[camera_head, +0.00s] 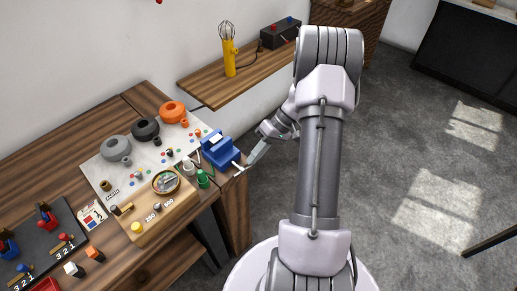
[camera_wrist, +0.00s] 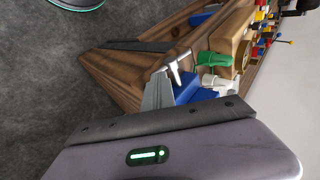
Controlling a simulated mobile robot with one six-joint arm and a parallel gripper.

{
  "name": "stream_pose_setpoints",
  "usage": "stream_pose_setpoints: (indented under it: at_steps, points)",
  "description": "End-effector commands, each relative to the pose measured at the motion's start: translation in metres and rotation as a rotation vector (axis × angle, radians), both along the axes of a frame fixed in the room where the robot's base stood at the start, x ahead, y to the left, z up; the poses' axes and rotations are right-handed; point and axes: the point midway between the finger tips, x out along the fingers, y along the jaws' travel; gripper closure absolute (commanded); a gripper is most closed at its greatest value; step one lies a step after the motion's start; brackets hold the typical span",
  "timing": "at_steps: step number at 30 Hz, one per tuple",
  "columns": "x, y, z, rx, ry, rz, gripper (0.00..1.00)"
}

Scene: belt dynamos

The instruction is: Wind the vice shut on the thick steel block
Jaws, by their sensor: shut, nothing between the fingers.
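The blue vice (camera_head: 221,152) stands at the right end of the wooden bench, and its blue body also shows in the wrist view (camera_wrist: 187,90). Its pale bar handle (camera_head: 238,166) sticks out at the front; in the wrist view the handle (camera_wrist: 178,69) looks like a metal T. My gripper (camera_head: 247,166) is shut and empty, its grey fingers (camera_wrist: 160,88) beside the handle; I cannot tell whether they touch it. A small pale patch shows at the top of the vice, but I cannot make out the steel block or the jaw gap.
A wooden board (camera_head: 150,226) carries a round bowl (camera_head: 166,182). Grey, black and orange round pots line the back.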

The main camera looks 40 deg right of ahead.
Motion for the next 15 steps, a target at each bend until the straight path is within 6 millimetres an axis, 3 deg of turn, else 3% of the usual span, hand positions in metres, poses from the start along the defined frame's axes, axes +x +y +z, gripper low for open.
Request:
stream_pose_setpoints:
  at_steps: [15]
  points:
    - [0.000, 0.005, -0.014, 0.253, 0.021, 0.000, 1.00]
